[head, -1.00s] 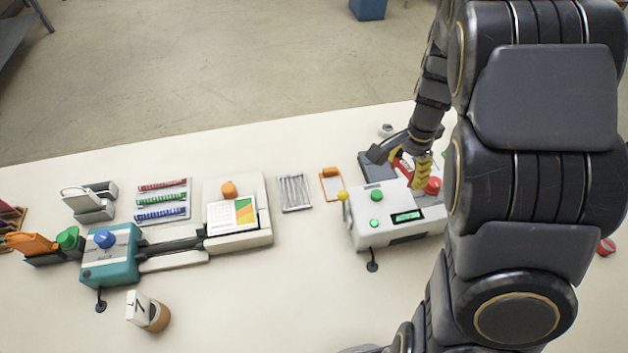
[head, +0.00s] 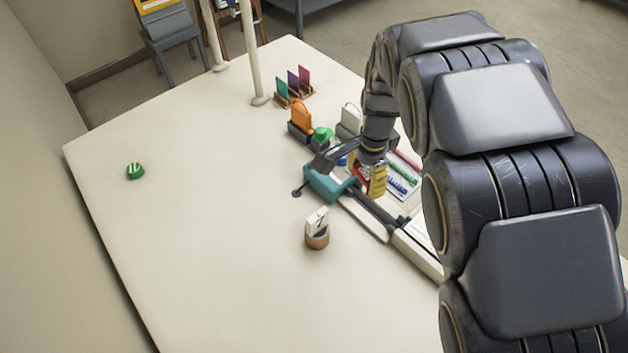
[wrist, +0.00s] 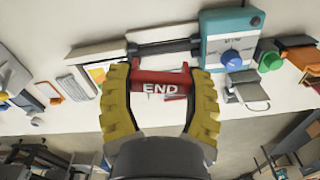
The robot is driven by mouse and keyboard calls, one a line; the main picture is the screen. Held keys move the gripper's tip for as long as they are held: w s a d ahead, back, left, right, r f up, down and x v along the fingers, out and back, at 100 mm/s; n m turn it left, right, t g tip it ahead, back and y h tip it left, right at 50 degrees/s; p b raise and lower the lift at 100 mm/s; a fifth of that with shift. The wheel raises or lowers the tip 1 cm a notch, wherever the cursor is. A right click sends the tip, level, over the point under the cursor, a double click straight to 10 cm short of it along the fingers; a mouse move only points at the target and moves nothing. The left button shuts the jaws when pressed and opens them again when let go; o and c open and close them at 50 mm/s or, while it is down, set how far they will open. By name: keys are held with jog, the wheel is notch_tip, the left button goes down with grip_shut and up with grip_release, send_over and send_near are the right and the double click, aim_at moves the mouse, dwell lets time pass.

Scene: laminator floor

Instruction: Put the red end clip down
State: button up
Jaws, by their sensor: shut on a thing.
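The red end clip (wrist: 158,87), lettered END, is between the yellow fingers of my gripper (wrist: 160,76), which is shut on it. In the head view, my gripper (head: 364,179) holds the clip (head: 360,172) up near the right side of the teal machine (head: 323,184). The fingers and arm cover part of the clip and of the machine there. The wrist view shows the clip in front of the dark rails, with the teal machine (wrist: 222,30) and its blue knob to the right.
Coloured strips (head: 405,178) lie right of my gripper. An orange clip (head: 300,116) and a green knob (head: 322,134) stand behind the teal machine. A brown round holder with a white card (head: 317,228) stands in front. The table's left part is mostly clear, with a green round piece (head: 135,171).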

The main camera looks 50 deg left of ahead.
jog(key=s+a+n, duration=0.3)
jog(key=s+a, duration=0.6)
jog(key=s, duration=0.2)
send_near(277, 184)
jog(key=d, duration=0.1)
jog(key=s+d+r, duration=0.1)
jog(key=d, duration=0.1)
jog(key=s+d, duration=0.1)
jog(key=shift+d+r, duration=0.15)
jog(key=shift+d, duration=0.1)
jog(key=a+f, duration=0.1)
jog(key=w+a+f, duration=0.1)
jog(key=a+f, duration=0.2)
jog(key=f, duration=0.1)
jog(key=shift+w+a+f, duration=0.15)
jog(key=shift+w, duration=0.2)
jog(key=shift+f, duration=0.15)
jog(key=shift+f, duration=0.1)
jog(key=shift+w+a+f, duration=0.1)
jog(key=shift+w+a, duration=0.05)
jog(key=shift+a, duration=0.05)
jog(key=shift+f, duration=1.45)
jog(key=shift+f, duration=0.1)
